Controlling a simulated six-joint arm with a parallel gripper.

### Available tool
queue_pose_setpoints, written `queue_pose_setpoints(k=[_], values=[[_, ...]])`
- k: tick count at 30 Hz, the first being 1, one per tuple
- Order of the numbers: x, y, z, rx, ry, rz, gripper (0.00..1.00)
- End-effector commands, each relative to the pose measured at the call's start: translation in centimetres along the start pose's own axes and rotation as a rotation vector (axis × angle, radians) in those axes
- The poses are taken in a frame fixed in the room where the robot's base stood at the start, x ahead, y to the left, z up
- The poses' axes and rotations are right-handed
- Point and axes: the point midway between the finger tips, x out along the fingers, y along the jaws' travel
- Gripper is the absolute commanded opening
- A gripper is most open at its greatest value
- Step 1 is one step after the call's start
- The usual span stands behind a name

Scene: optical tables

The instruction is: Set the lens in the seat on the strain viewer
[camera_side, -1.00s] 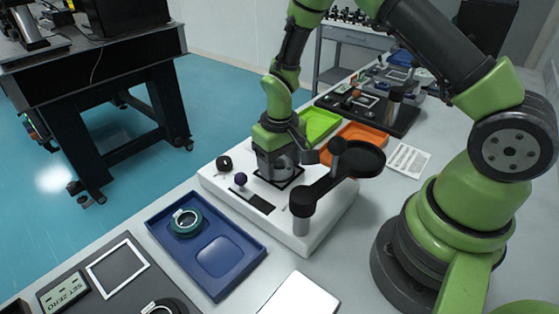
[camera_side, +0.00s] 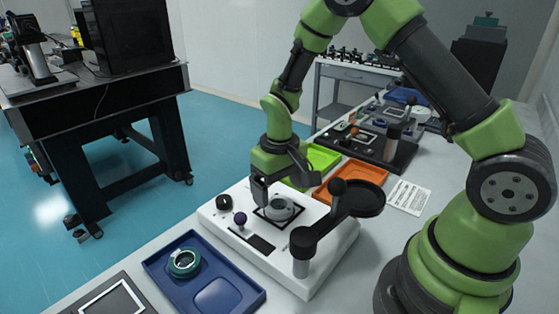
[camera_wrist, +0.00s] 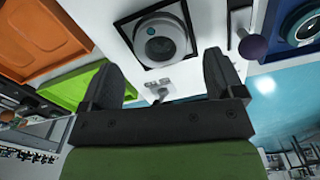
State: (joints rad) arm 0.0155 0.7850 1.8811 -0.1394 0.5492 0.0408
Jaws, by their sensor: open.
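The strain viewer (camera_side: 325,258) is a white base with a black swing arm and a purple knob. Its seat, a black-edged square (camera_side: 264,217), also shows in the wrist view (camera_wrist: 124,22). The lens (camera_side: 280,207), a round grey-white piece, stands inside that square, roughly centred; in the wrist view the lens (camera_wrist: 163,42) bears a teal dot. I cannot tell if it lies fully flat. My gripper (camera_side: 279,184) is open and empty above and behind the lens. In the wrist view its fingers (camera_wrist: 163,72) are wide apart, clear of the lens.
A blue tray (camera_side: 160,277) with a green-ringed round part (camera_side: 184,263) lies at front left. A black dish (camera_side: 357,199) on the viewer's arm stands right of the seat. Green (camera_side: 321,157) and orange (camera_side: 352,178) trays lie behind. A printed card (camera_side: 409,196) lies at right.

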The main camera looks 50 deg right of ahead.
Motion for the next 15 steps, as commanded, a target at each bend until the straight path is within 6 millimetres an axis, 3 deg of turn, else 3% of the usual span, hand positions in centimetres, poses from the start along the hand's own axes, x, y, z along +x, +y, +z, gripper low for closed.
queue_pose_setpoints(k=[6,15], values=[[-5.1,0.0,-0.1,-0.001,0.008,-0.001,0.87],[-8.7,0.0,0.1,0.003,0.010,-0.004,0.87]])
